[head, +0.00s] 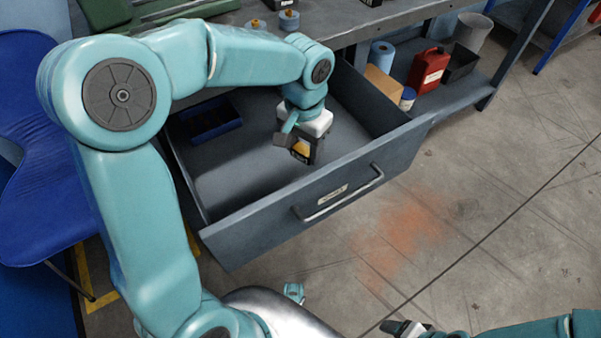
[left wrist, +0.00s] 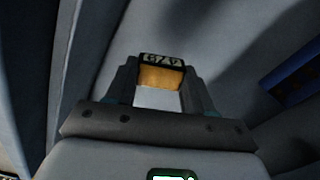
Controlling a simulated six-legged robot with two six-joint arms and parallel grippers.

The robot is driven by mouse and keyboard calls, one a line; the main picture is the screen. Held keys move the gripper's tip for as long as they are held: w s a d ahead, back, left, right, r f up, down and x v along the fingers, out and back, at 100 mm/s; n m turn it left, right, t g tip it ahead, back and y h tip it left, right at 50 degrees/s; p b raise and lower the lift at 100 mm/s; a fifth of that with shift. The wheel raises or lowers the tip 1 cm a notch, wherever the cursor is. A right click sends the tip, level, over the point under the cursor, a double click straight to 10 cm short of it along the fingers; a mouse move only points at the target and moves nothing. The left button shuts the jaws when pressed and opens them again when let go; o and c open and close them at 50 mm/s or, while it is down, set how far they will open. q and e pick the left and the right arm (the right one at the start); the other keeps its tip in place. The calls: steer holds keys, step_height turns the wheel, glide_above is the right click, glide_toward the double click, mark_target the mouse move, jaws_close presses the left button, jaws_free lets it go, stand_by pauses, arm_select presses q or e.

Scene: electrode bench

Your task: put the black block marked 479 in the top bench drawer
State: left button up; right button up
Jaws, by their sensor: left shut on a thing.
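The top bench drawer (head: 250,234) is pulled open in the head view. My left gripper (head: 303,147) points down inside the drawer's outline. It is shut on the black block marked 479 (head: 301,157), which also shows an orange face. In the left wrist view the block (left wrist: 162,58) sits between the two fingers of the left gripper (left wrist: 160,88), with its number label at the far end. I cannot tell whether the block touches the drawer floor. My right gripper (head: 404,328) is at the bottom edge of the head view, partly cut off.
A blue tray (head: 210,121) lies in the back left of the drawer; the rest of its floor looks clear. A red can (head: 428,70), a blue roll (head: 382,55) and a cardboard box (head: 381,84) stand on the shelf to the right. A blue chair (head: 35,150) is at left.

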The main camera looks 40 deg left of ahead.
mark_target(304, 173)
arm_select(q)
step_height(304, 173, down, 10)
steer(key=b, duration=0.2)
steer(key=shift+r+b, duration=0.2)
steer(key=shift+b, duration=0.1)
steer(key=shift+r, duration=0.1)
steer(key=shift+f, duration=0.25)
steer(key=o, duration=1.4)
steer(key=shift+c, duration=0.2)
steer(key=shift+r, duration=0.2)
step_height(304, 173, up, 12)
steer(key=p, duration=0.4)
